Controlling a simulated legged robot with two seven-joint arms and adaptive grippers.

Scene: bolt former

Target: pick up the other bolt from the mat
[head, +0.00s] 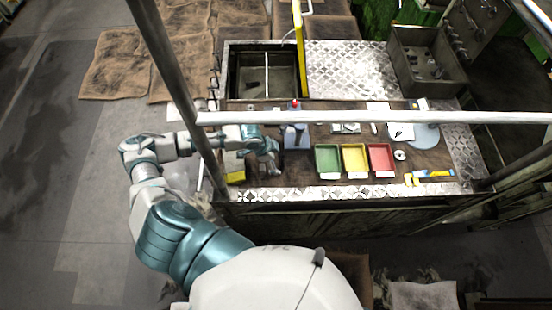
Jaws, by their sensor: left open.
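My left gripper (270,160) is open over the front left part of the workbench, left of the green tray. Its fingers are small and dark here. A small greyish thing shows at the fingertips, but I cannot tell whether it is a bolt or part of the gripper. A dark brown surface (432,158), perhaps the mat, covers the bench top. No bolt on it can be made out clearly at this size. My right gripper is not in view.
Green (328,158), yellow (354,158) and red (380,158) trays stand in a row right of my gripper. A blue-grey block (295,138) stands behind it, and a yellow item (235,170) left of it. A pale horizontal bar (380,118) crosses the view.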

